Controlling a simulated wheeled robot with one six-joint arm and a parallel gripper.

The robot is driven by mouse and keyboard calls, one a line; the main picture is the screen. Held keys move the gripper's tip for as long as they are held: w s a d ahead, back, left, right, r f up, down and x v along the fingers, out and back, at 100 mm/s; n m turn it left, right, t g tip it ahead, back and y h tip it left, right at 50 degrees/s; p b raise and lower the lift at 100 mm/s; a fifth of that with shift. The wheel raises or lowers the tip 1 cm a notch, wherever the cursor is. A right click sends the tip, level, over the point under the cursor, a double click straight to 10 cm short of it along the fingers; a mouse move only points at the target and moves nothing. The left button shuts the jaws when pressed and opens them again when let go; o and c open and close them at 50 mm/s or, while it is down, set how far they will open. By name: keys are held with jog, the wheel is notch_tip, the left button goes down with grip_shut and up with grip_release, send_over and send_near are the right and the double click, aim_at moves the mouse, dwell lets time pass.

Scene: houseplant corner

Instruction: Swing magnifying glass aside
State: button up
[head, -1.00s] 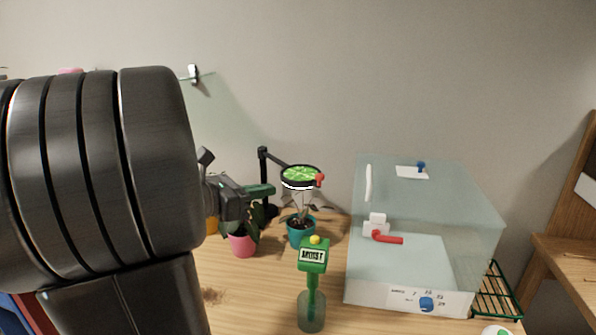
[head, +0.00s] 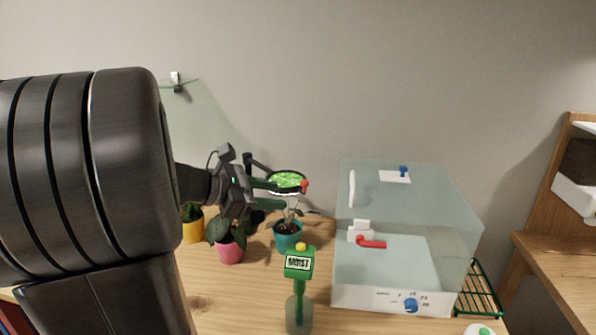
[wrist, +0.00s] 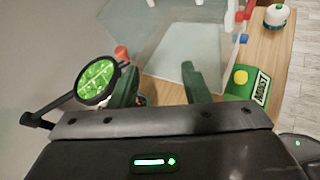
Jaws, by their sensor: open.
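The magnifying glass (head: 287,178) is a round black-rimmed lens with a green view and a red knob (head: 304,187) on its right rim. A black jointed arm (head: 262,167) carries it above the plant in the teal pot (head: 288,236). My gripper (head: 275,187) has dark green fingers and is at the lens's left side. In the wrist view, the lens (wrist: 98,80) lies left of my open fingers (wrist: 160,70). The red knob (wrist: 122,54) shows just beyond the left fingertip; I cannot tell whether they touch. Nothing shows between the fingers.
A clear glass case (head: 405,230) stands to the right. Pink (head: 231,248) and yellow (head: 193,228) pots are below and left of my gripper. A green wire rack (head: 480,290) is right of the case.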

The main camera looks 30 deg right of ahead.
jog(key=s+d+r+m+g+y+p, duration=0.1)
jog(key=d+r+m+g+y+p, duration=0.2)
jog(key=m, duration=0.4)
jog(key=m+t+y+p, duration=0.6)
jog(key=m+y, duration=0.2)
jog(key=m, duration=0.6)
send_near(304, 181)
jog(key=p+x, duration=0.1)
jog(key=x, duration=0.7)
jog(key=shift+f, duration=0.15)
jog(key=shift+c, duration=0.2)
grip_shut()
